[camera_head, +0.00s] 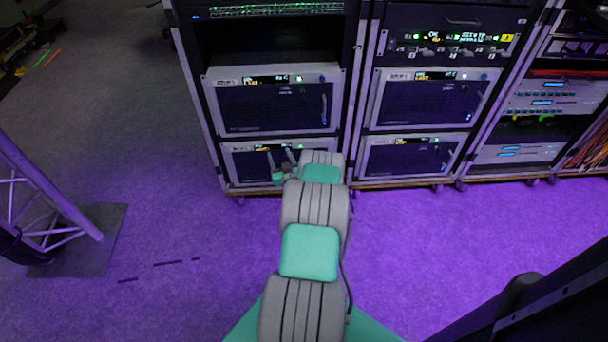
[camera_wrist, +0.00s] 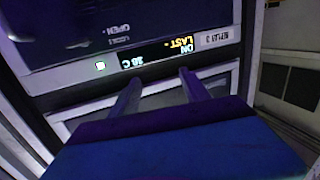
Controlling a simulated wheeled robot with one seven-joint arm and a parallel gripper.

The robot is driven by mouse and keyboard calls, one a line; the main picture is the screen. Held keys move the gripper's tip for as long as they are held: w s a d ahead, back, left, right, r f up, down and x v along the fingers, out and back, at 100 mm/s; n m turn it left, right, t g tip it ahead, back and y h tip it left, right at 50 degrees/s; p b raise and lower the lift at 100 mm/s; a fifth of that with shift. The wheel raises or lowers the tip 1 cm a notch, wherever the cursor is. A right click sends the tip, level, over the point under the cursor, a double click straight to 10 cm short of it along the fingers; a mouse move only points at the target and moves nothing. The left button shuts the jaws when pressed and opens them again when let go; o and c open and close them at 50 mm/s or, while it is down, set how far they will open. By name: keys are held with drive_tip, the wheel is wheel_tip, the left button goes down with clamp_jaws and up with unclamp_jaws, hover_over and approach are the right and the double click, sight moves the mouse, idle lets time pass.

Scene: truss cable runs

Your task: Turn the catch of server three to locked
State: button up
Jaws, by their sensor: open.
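My gripper (camera_head: 281,157) is open and empty, with its two fingers apart, in front of the lower left server (camera_head: 236,167). The wrist view looks at a server front upside down, with a label (camera_wrist: 221,38) that seems to read "REPLAY 3". A small pale green light (camera_wrist: 100,66) sits beside the display. The word "OPEN" (camera_wrist: 117,28) is printed on the dark front. In the wrist view my gripper (camera_wrist: 160,79) points at the panel near the display. I cannot make out the catch or its position clearly.
Another server (camera_head: 270,102) sits directly above, and a similar one (camera_head: 410,156) stands in the rack to the right. A truss (camera_head: 45,190) on a dark base plate stands at the left. The purple floor (camera_head: 170,240) between is open.

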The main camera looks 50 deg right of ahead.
drive_tip(key=s+d+f+m+g+h+b, duration=0.1)
drive_tip(key=s+d+f+m+g+h, duration=0.25)
drive_tip(key=s+f, duration=0.55)
drive_tip(key=w+d+r+b, duration=0.1)
drive_tip(key=w+d+b, duration=0.2)
drive_tip(key=w+d, duration=0.1)
drive_tip(key=shift+w+d+t+h, duration=0.15)
drive_tip(key=shift+d+t+h, duration=0.25)
drive_tip(key=shift+d, duration=0.2)
drive_tip(key=shift+c, duration=0.5)
clamp_jaws()
